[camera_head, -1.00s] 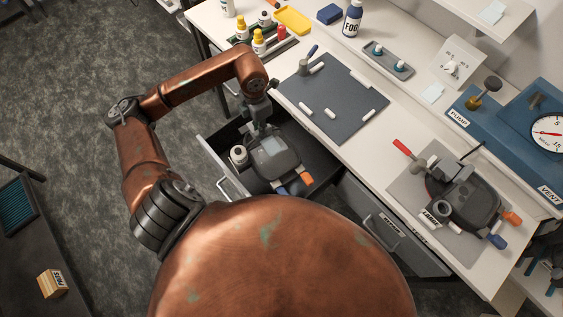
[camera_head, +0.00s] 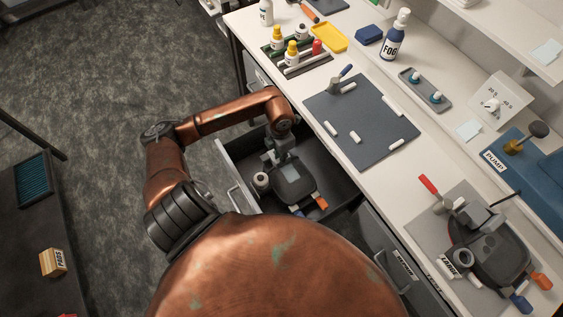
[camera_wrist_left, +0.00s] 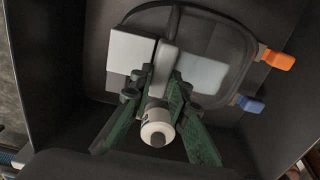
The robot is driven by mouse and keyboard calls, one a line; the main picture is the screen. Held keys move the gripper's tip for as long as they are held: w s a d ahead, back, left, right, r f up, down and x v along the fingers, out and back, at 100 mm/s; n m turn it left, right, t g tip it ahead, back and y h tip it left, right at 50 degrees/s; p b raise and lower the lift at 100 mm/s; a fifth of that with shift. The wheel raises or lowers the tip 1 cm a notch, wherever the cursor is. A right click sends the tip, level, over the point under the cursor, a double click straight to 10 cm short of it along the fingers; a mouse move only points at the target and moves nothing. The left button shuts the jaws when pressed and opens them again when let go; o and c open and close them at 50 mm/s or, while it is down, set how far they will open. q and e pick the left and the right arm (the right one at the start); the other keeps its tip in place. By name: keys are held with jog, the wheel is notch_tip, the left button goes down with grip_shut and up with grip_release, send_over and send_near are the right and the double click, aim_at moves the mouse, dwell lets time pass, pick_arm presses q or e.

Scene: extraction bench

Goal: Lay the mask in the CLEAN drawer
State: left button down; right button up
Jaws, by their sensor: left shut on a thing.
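A dark grey mask (camera_head: 293,184) with one orange and one blue end lies inside an open dark drawer (camera_head: 232,166) under the bench. In the left wrist view the mask (camera_wrist_left: 207,40) shows its pale window, black edge and a grey tab. My left gripper (camera_wrist_left: 166,80) is shut on that tab, its green fingers reaching into the drawer; it also shows in the head view (camera_head: 279,154). I cannot tell whether the mask bears on the drawer floor. The open drawer's label is not in view. My right gripper is not in view.
A white cylinder (camera_head: 261,182) is close beside the left gripper in the drawer; it also shows in the wrist view (camera_wrist_left: 157,127). A second mask (camera_head: 492,258) lies on a grey mat at right. A dark mat (camera_head: 362,122) with white pegs lies on the bench.

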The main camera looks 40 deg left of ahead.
pick_arm(q)
notch_tip(320, 180, down, 3)
jog(key=shift+f, duration=0.2)
jog(key=c, duration=1.8)
grip_release()
jog(key=shift+c, duration=0.2)
jog(key=shift+r, duration=0.15)
notch_tip(320, 180, up, 12)
jog(key=shift+f+p, duration=0.1)
jog(key=shift+p, duration=0.25)
